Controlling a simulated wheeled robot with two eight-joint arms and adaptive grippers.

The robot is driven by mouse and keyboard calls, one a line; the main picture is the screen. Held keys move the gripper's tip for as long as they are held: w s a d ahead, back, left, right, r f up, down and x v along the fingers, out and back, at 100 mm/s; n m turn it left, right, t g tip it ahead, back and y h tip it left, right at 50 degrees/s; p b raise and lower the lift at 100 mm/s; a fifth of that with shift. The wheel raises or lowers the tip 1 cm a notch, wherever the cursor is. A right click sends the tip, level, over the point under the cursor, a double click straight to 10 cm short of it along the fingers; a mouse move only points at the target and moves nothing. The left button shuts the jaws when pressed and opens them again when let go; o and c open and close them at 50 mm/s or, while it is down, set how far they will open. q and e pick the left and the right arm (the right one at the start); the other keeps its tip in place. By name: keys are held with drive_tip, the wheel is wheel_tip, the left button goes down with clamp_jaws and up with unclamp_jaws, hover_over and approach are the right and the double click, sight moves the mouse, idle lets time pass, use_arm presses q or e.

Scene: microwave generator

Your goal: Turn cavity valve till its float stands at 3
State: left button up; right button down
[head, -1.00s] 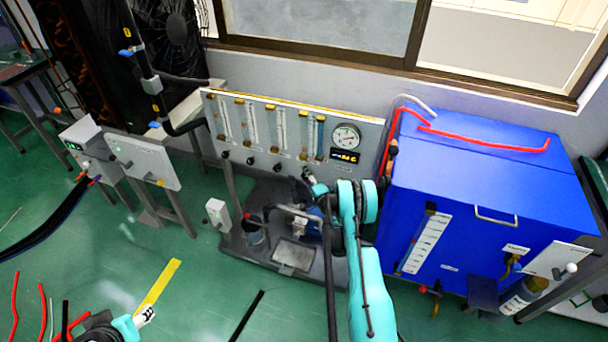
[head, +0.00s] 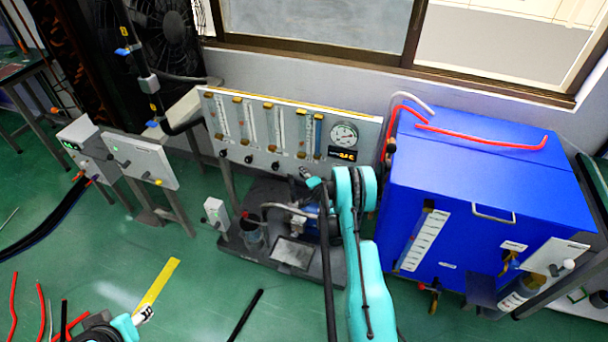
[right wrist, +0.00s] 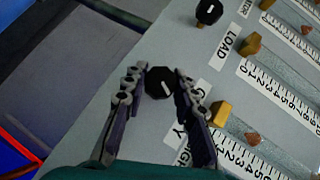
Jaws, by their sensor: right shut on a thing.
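The cavity valve is a black knob (right wrist: 159,82) with a white mark on the grey panel (head: 370,142). My right gripper (head: 309,180) is at the panel's lower edge. In the right wrist view its two fingers (right wrist: 159,77) are closed around the knob. The label beside it is partly hidden by a finger; a C and a Y show. The tube on this line has a yellow fitting (right wrist: 221,113) and a brownish float (right wrist: 253,137) beside a white scale (right wrist: 240,157). The float looks near 3, but I cannot read it exactly. My left gripper (head: 144,315) is low at the left, its jaws unclear.
The LOAD knob (right wrist: 209,12) sits beside the held one. A round gauge (head: 344,135) and a digital readout (head: 342,154) are on the panel's right. A blue cabinet (head: 480,190) stands close at the right. A pump stand (head: 292,252) is below the panel.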

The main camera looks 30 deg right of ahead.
drive_tip(key=c, duration=1.2)
unclamp_jaws()
drive_tip(key=shift+a, duration=0.1)
drive_tip(key=shift+f+t, duration=0.1)
drive_tip(key=shift+t, duration=0.2)
